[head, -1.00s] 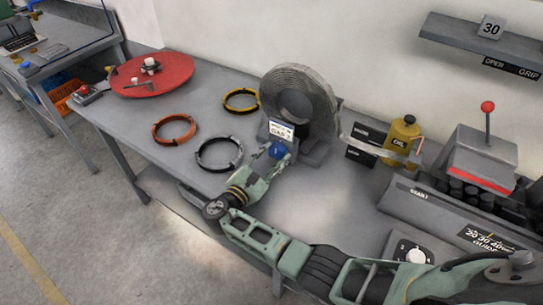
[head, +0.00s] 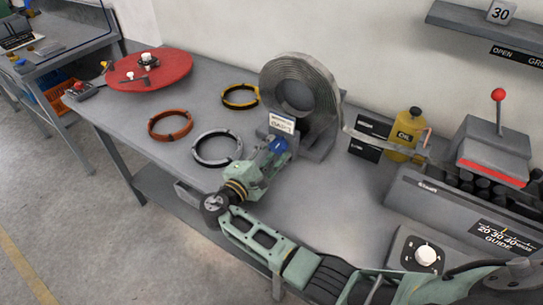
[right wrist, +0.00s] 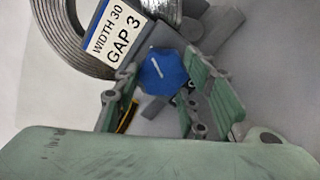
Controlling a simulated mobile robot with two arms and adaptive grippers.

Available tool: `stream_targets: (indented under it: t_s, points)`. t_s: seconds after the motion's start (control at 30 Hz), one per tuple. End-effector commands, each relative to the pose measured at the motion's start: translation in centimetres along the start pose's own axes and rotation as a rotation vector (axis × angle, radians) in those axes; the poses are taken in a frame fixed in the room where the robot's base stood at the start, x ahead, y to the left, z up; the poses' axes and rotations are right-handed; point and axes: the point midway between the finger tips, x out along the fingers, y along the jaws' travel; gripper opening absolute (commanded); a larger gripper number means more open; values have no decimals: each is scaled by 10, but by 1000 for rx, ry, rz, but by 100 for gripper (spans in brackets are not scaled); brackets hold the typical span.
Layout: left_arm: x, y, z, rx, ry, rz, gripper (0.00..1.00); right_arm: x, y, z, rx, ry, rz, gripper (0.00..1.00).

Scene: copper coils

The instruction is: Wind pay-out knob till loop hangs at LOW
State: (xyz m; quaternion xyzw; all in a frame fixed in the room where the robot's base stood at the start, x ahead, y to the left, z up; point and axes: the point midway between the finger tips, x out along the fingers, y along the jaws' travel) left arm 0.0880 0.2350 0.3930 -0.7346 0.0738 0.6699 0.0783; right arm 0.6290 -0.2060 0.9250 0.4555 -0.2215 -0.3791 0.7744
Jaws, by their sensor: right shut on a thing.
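The blue pay-out knob (right wrist: 165,72) sits at the base of the coil stand, with a pale pointer line on its face. My right gripper (right wrist: 160,88) is shut on it, a green finger on each side. In the head view the knob (head: 279,146) is partly covered by my right gripper (head: 272,158). The grey strip coil (head: 296,90) stands upright behind it. A strip (head: 375,140) runs from the coil to the right, past dark level plates (head: 370,138) whose lettering I cannot read surely. A card (right wrist: 108,35) reads "WIDTH 30 GAP 3". My left gripper is out of view.
Orange (head: 170,125), grey (head: 217,148) and yellow (head: 240,96) rings lie left of the coil. A red turntable (head: 150,72) is at the far left. A yellow oil bottle (head: 405,133) and a red-knobbed lever machine (head: 492,150) stand right.

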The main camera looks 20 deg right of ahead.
Motion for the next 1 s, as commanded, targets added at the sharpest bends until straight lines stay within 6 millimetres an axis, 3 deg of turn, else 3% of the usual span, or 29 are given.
stream_targets:
  t_s: [0.3, 0.8, 0.83, 1.0]
  points:
    - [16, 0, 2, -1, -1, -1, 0, 3, 7, 2, 133, -3, 13, 12]
    - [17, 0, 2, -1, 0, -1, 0, 3, 8, 3, 156, -2, 14, 12]
    - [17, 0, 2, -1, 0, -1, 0, 3, 8, 3, 156, -2, 14, 39]
    - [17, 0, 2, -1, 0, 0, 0, 2, 7, 2, 154, -2, 12, 54]
